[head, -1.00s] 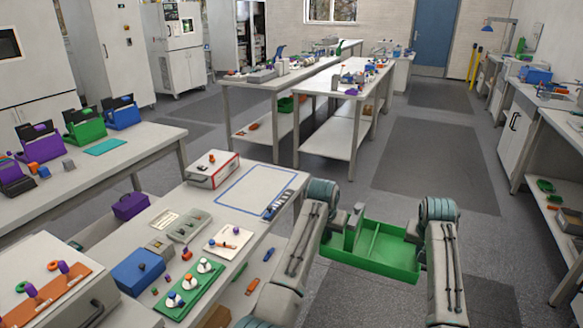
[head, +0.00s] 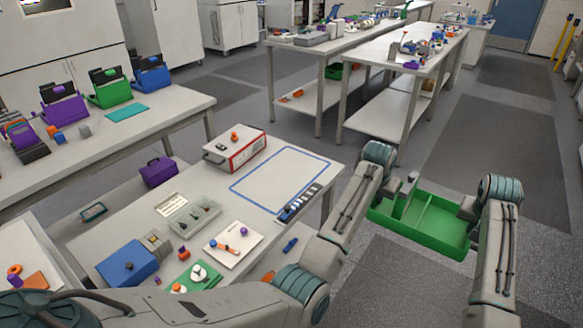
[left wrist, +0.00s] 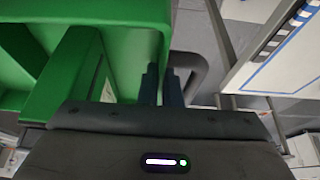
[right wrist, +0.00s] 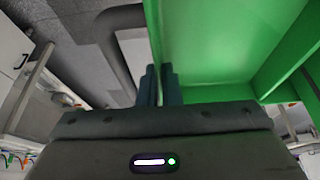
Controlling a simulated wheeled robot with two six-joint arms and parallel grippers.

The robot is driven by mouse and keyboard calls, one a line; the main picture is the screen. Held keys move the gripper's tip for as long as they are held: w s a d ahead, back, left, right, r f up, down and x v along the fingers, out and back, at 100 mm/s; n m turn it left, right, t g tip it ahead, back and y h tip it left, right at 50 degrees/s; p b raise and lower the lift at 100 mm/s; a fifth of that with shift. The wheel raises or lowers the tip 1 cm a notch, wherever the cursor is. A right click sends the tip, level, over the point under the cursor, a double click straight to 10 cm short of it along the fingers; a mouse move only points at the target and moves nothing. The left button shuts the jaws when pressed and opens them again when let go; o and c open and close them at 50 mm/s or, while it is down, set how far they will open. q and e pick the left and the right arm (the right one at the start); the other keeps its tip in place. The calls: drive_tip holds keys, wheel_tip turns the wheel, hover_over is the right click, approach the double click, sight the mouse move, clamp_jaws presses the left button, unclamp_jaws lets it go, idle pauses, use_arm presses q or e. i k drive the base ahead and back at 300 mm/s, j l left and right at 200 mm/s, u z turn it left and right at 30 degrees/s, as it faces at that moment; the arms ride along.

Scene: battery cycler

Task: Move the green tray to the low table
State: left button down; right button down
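The green tray (head: 425,228), open and divided into compartments, is held level in the air between my two arms, right of centre in the head view. My left gripper (left wrist: 160,85) is shut on its wall at one end; green fills the left of the left wrist view. My right gripper (right wrist: 161,85) is shut on the wall at the opposite end. A grey loop shows beyond the fingers in each wrist view. The near table (head: 240,205) has a blue-outlined empty rectangle (head: 282,181) at its far right corner. I cannot tell if it is the low table.
A red-and-white box (head: 236,150) stands left of the rectangle, and a dark strip with small items (head: 298,203) lies along its front right. A blue box (head: 127,262) and small parts fill the near side. Two long tables (head: 410,60) stand behind. Grey floor lies beyond the tray.

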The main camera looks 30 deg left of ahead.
sight(287, 172)
drive_tip(key=i, duration=0.95)
drive_tip(key=i+l+u, duration=0.1)
drive_tip(key=i+u, duration=0.35)
drive_tip(key=u, duration=1.05)
drive_tip(key=i+l, duration=0.05)
